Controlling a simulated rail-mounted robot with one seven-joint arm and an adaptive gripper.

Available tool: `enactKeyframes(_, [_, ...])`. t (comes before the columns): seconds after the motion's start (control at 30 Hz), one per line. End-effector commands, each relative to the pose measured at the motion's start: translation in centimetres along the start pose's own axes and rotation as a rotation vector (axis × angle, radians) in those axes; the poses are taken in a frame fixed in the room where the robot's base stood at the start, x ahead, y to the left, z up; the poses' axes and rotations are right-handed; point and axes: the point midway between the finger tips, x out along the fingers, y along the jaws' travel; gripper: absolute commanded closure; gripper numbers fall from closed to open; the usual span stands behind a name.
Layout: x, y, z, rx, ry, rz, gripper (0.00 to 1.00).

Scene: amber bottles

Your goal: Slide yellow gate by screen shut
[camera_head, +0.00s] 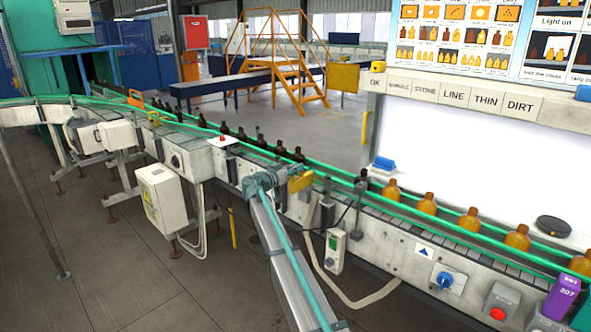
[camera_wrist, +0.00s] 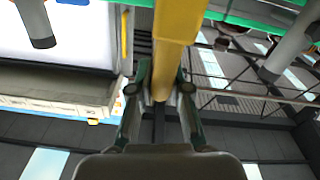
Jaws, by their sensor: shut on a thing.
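A yellow gate (camera_head: 300,182) sits at the near side of the conveyor, left of the screen and beside the teal end of a grey side rail. In the wrist view a yellow bar (camera_wrist: 175,35), which looks like this gate, comes down from the top between my fingers. My gripper (camera_wrist: 160,90) is shut on this bar, one dark green finger on each side. The bar's lower end is between the fingers. I cannot make out my gripper clearly in the head view.
Green guide rails line the conveyor (camera_head: 400,243). Amber bottles (camera_head: 427,203) stand on its right part, dark bottles (camera_head: 260,140) farther left. A purple device (camera_head: 560,298) and a red button (camera_head: 497,313) are at the lower right. Floor (camera_head: 130,270) is open at the lower left.

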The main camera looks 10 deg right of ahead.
Motion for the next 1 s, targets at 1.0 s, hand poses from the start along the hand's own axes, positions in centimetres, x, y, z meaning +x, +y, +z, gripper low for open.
enactKeyframes(1.0, [6.7, -0.1, -0.1, -0.003, 0.001, -0.003, 1.0])
